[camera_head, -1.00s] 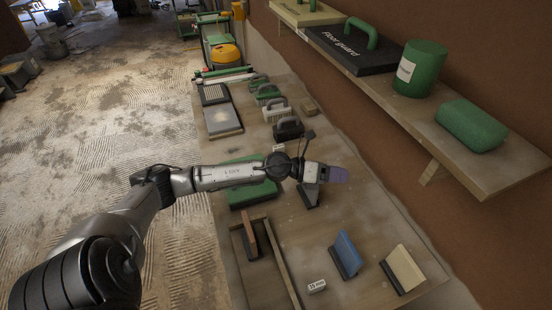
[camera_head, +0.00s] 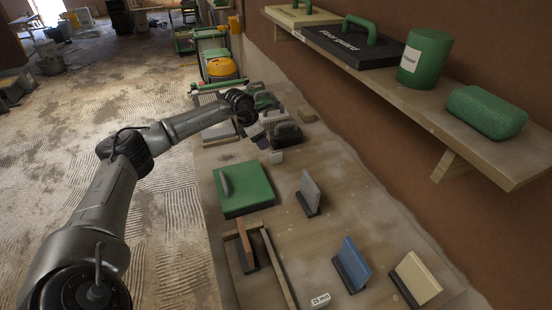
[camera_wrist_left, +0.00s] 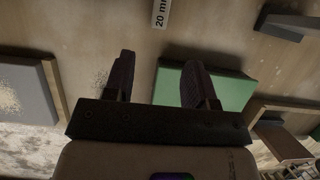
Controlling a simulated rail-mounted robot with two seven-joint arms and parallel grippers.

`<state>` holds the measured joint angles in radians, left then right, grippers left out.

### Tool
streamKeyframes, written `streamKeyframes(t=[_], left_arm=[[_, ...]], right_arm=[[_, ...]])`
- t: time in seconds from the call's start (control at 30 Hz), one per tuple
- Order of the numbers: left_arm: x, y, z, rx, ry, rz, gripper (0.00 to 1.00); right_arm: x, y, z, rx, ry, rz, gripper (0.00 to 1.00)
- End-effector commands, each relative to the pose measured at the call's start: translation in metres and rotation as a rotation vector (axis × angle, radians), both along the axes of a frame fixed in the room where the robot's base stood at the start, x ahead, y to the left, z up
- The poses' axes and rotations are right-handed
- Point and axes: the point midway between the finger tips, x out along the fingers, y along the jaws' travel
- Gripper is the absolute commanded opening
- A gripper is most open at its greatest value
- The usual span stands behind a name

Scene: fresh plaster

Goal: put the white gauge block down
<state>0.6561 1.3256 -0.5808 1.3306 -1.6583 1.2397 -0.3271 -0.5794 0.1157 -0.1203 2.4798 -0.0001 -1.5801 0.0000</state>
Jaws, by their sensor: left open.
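A white gauge block (camera_head: 276,157) lies on the worktop beside a dark-handled tool. In the left wrist view the white block (camera_wrist_left: 161,13) is marked "20 mm" and is cut off by the top edge. My left gripper (camera_head: 262,142) hovers close to it, on its left in the head view. In the left wrist view the gripper's fingers (camera_wrist_left: 157,82) are apart, with nothing between them; the block lies beyond their tips. A second white block (camera_head: 320,300), marked "15 mm", lies at the near end of the worktop. My right gripper is not in view.
A green float (camera_head: 245,190), a grey upright piece (camera_head: 309,192), a blue one (camera_head: 352,262) and a cream one (camera_head: 417,277) stand on the worktop. Several handled tools (camera_head: 286,133) sit near the gripper. A wall shelf (camera_head: 470,135) overhangs the right side.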

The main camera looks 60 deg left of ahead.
Motion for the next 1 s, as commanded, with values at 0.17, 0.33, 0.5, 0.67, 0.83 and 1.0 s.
streamKeyframes(t=[0.17, 0.33, 0.5, 0.67, 0.83, 1.0], left_arm=[[0.01, -0.002, -0.024, -0.003, -0.001, 0.001, 0.51], [0.015, -0.003, -0.035, 0.0, -0.002, 0.0, 0.51], [0.018, -0.004, -0.043, -0.002, -0.003, -0.001, 0.51], [0.026, -0.004, -0.063, -0.003, -0.001, 0.0, 0.51], [0.033, -0.005, -0.08, -0.002, -0.003, 0.0, 0.51], [0.036, -0.005, -0.085, 0.0, -0.003, -0.001, 0.51]], right_arm=[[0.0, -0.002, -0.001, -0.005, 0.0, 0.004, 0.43], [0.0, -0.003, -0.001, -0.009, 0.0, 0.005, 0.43], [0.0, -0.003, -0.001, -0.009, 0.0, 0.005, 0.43], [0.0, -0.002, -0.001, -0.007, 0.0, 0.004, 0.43], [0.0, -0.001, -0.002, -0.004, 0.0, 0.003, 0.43], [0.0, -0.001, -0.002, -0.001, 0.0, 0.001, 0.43]])
